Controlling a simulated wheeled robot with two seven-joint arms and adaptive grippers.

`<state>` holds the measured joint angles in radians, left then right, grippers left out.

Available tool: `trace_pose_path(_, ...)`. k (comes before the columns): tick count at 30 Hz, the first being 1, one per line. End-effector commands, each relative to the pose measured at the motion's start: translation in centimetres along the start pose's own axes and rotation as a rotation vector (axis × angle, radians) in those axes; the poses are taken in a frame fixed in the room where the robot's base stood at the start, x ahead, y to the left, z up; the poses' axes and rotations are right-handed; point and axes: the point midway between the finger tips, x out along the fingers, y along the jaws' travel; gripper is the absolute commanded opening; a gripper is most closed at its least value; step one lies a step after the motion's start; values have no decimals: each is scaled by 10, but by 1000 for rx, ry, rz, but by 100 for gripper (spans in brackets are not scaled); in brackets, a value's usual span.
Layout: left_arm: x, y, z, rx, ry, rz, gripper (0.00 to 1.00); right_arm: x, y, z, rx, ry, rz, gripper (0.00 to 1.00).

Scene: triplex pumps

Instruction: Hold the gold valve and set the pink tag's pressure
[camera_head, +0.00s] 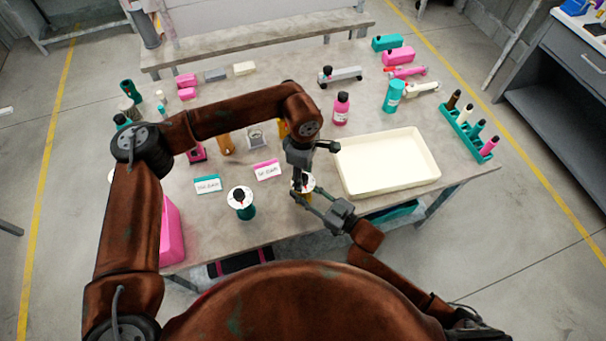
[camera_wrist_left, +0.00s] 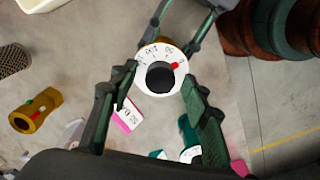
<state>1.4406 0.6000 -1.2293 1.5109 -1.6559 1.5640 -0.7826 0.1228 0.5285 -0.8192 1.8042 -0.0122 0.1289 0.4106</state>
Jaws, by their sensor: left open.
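The gold valve (camera_head: 308,196) stands near the table's front edge, mostly hidden by my grippers. Its white dial (camera_wrist_left: 146,57) has a black knob (camera_wrist_left: 160,78) and a red pointer at the dial's right side. My left gripper (camera_head: 302,178) is above the valve, pointing down. In the left wrist view its open fingers (camera_wrist_left: 157,95) stand either side of the dial, apart from the knob. My right gripper (camera_head: 306,190) reaches in from the lower right, fingers around the valve below the dial; their contact is hidden.
A teal valve (camera_head: 243,212) with a white dial stands to the left, near a teal tag (camera_head: 207,184). A cream tray (camera_head: 388,188) lies close on the right. Bottles, including a pink one (camera_head: 341,108), and loose parts stand farther back. A teal rack (camera_head: 468,132) is at the right.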

Motion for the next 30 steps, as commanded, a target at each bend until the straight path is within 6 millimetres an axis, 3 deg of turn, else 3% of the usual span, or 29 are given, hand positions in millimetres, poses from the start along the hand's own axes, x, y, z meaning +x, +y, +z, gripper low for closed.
trace_pose_path(19, 0, 0, 0, 0, 0, 0, 1, 0, 0, 0, 0, 0, 0, 0)
trace_pose_path(30, -1, 0, 0, -70, 0, 1, 1, 0, 0, 0, 0, 0, 0, 0)
